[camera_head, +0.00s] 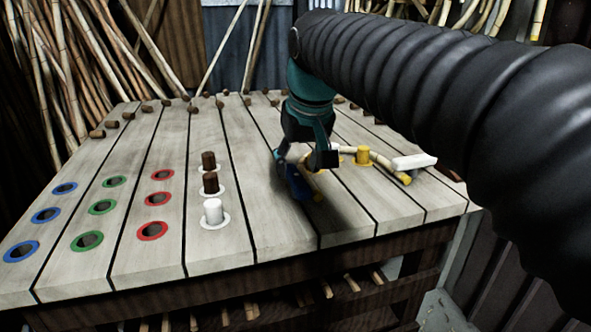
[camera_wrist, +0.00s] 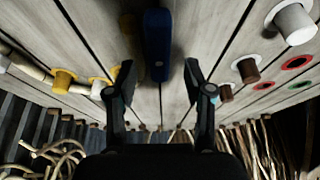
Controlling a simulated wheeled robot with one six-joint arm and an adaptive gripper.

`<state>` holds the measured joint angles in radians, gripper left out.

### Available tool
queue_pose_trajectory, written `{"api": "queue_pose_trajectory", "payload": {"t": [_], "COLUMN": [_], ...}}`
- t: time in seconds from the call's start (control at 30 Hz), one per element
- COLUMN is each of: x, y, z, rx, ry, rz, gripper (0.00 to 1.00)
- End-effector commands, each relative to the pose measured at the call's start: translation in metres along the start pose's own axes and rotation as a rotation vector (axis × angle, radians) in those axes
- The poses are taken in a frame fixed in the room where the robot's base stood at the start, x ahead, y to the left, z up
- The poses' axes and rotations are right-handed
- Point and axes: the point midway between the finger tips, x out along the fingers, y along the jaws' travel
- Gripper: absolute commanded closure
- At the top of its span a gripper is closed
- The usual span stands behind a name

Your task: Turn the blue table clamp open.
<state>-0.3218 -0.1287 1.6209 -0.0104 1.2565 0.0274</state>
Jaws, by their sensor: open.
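The blue table clamp (camera_wrist: 157,45) shows in the wrist view as an upright dark blue bar at the top centre. In the head view only part of the blue clamp (camera_head: 299,186) shows, low behind and under my gripper. My gripper (camera_head: 303,165) is over the middle of the slatted table. In the wrist view my gripper (camera_wrist: 158,72) is open, with one finger on each side of the clamp's line. I see gaps between the fingers and the bar. The clamp's lower parts are hidden.
A bent rattan pole (camera_head: 382,160) runs among yellow pegs (camera_head: 362,155) right of my gripper, with a white block (camera_head: 414,162) beside it. A white peg (camera_head: 213,212) and brown pegs (camera_head: 210,183) stand left. Ringed holes (camera_head: 102,207) fill the left; the table front is clear.

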Motion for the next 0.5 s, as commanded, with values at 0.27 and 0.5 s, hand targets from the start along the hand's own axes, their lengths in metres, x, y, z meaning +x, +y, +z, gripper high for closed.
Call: {"api": "queue_pose_trajectory", "payload": {"t": [0.27, 0.5], "x": [-0.056, -0.083], "y": [-0.001, -0.001], "z": [-0.001, -0.001], "rx": [-0.001, -0.001], "ry": [0.004, 0.001], "rz": [0.000, -0.001], "gripper": [0.48, 0.48]}}
